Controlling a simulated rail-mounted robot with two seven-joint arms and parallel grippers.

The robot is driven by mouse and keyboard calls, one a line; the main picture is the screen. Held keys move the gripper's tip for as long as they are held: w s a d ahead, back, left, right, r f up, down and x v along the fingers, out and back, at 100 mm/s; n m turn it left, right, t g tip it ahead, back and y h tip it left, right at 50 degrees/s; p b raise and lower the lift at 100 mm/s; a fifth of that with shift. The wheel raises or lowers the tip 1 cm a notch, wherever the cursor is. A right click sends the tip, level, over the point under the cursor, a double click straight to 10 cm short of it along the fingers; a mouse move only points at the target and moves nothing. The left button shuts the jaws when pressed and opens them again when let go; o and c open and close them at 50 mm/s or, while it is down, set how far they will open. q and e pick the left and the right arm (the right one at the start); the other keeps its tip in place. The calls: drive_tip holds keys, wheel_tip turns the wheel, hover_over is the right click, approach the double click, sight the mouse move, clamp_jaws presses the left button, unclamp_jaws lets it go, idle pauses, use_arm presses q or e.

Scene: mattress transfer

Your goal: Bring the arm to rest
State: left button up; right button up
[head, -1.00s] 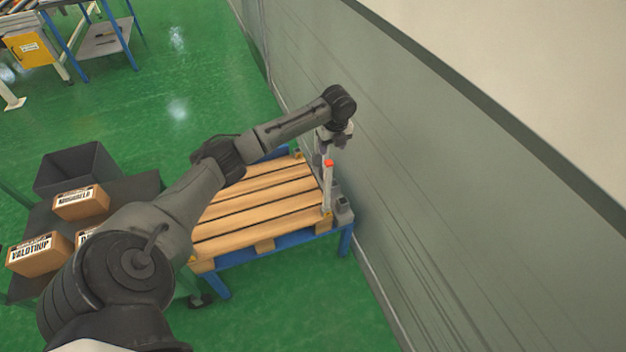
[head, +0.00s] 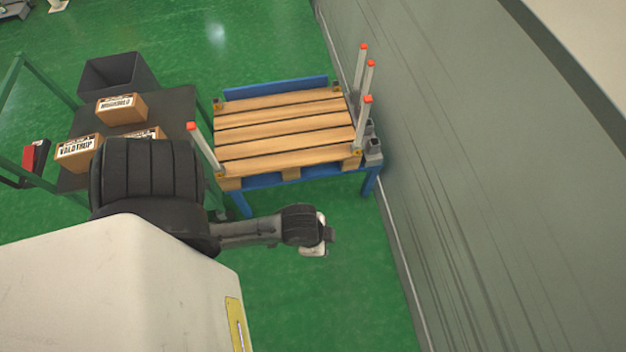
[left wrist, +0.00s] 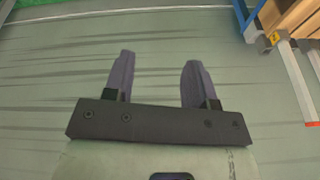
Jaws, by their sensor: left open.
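My left arm (head: 250,232) is drawn in close to my body, in front of the pallet's near edge. Its wrist end (head: 315,235) is over the green floor, and the fingers are not clear in the head view. In the left wrist view my left gripper (left wrist: 157,80) is open, with two dark fingers apart and nothing between them. It faces the grey-green wall (left wrist: 60,60). My right gripper is in neither view.
A wooden pallet (head: 285,128) lies on a blue stand (head: 276,88). Several red-topped posts stand around it, three on its right and one at its left front (head: 206,150). At left, a dark table holds cartons (head: 122,108) and a black bin (head: 115,75). The wall (head: 480,200) runs along the right.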

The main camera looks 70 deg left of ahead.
use_arm(q)
drive_tip(key=shift+s+r+n, duration=0.75)
drive_tip(key=shift+s+n, duration=0.15)
drive_tip(key=shift+s, duration=0.15)
